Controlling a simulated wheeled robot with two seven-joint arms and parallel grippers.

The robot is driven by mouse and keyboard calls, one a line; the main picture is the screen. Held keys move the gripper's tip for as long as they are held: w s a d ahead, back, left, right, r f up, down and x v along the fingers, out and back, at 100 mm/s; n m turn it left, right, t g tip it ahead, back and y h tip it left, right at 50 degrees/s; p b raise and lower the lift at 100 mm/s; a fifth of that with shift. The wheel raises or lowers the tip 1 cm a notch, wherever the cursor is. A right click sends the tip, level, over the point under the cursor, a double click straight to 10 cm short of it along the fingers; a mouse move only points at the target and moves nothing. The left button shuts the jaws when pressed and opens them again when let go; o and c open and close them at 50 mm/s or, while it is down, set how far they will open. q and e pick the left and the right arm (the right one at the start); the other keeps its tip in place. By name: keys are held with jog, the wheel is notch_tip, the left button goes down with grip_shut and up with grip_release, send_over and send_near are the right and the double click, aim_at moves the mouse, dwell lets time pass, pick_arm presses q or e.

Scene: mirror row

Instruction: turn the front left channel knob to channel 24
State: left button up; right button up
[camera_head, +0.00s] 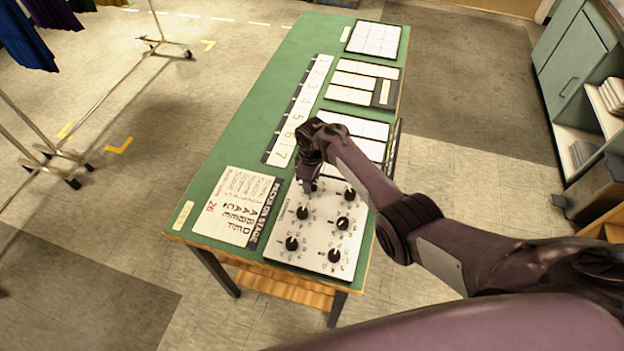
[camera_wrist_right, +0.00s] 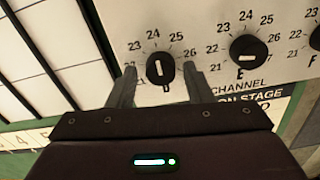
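The front left channel knob, lettered D, is a black knob (camera_wrist_right: 160,69) with a white pointer mark, on a white panel (camera_head: 322,228). In the right wrist view the mark runs nearly up and down, roughly towards 24 on the printed scale. My right gripper (camera_wrist_right: 161,80) is open, with one finger on each side of this knob and a gap showing on both sides. In the head view my right gripper (camera_head: 308,184) is over the panel's far left corner and mostly hides this knob. My left gripper is in neither view.
Knob E (camera_wrist_right: 248,56) is close to the right finger; several other black knobs (camera_head: 342,223) share the panel. A printed sign (camera_head: 236,205) and a numbered strip (camera_head: 297,112) lie on the green table (camera_head: 262,95). A cabinet (camera_head: 572,60) stands at right.

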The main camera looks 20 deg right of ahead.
jog(key=shift+o, duration=0.2)
notch_tip(320, 180, up, 8)
jog(key=shift+f, duration=0.15)
dwell(0.4)
jog(key=shift+s+f, duration=0.1)
jog(key=shift+s, duration=0.05)
dwell(0.3)
